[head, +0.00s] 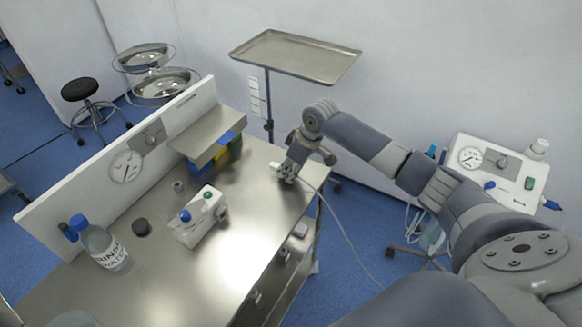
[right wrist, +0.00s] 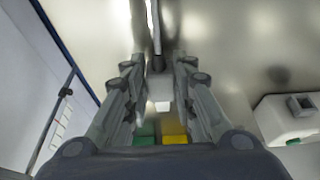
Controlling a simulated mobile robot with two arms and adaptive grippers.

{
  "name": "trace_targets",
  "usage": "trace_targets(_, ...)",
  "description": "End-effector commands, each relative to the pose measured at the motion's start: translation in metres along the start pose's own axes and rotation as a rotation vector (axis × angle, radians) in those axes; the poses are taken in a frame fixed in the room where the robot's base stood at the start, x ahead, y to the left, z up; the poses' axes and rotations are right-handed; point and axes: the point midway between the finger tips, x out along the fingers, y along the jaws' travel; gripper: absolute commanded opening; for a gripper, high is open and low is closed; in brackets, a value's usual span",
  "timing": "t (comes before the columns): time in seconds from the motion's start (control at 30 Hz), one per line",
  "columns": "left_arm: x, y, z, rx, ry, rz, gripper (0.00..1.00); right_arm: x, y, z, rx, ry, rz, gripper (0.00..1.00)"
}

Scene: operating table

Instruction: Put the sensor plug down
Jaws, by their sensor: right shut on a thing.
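My right gripper (head: 286,176) is over the right edge of the steel table (head: 225,262). It is shut on the sensor plug, a small grey and white piece between the fingertips. The plug (right wrist: 161,88) shows best in the right wrist view, where my right gripper (right wrist: 160,80) has a finger on each side of it. A thin pale cable (head: 345,235) runs from the gripper down past the table edge. Whether the plug touches the table top I cannot tell. My left gripper is not in view.
A small white device (head: 199,216) with blue and green knobs stands mid-table, near a black cap (head: 142,227) and a labelled bottle (head: 104,247). A raised steel shelf (head: 208,136) is left of the gripper. Bare table lies in front. A wheeled monitor (head: 495,170) stands right.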

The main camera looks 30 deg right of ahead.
Motion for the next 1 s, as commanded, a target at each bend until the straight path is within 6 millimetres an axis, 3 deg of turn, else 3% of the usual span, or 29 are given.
trace_targets(0.77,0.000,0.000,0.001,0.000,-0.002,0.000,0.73,0.013,0.000,0.004,0.000,0.002,0.000,0.00)
trace_targets(0.8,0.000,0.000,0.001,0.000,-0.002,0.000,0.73,0.013,0.000,0.004,0.000,0.001,0.000,0.31)
trace_targets(0.87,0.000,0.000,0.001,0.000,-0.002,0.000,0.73,0.013,0.000,0.004,0.000,0.001,0.000,0.44)
trace_targets(1.0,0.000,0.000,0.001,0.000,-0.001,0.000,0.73,0.013,0.000,0.005,0.000,0.000,0.000,0.44)
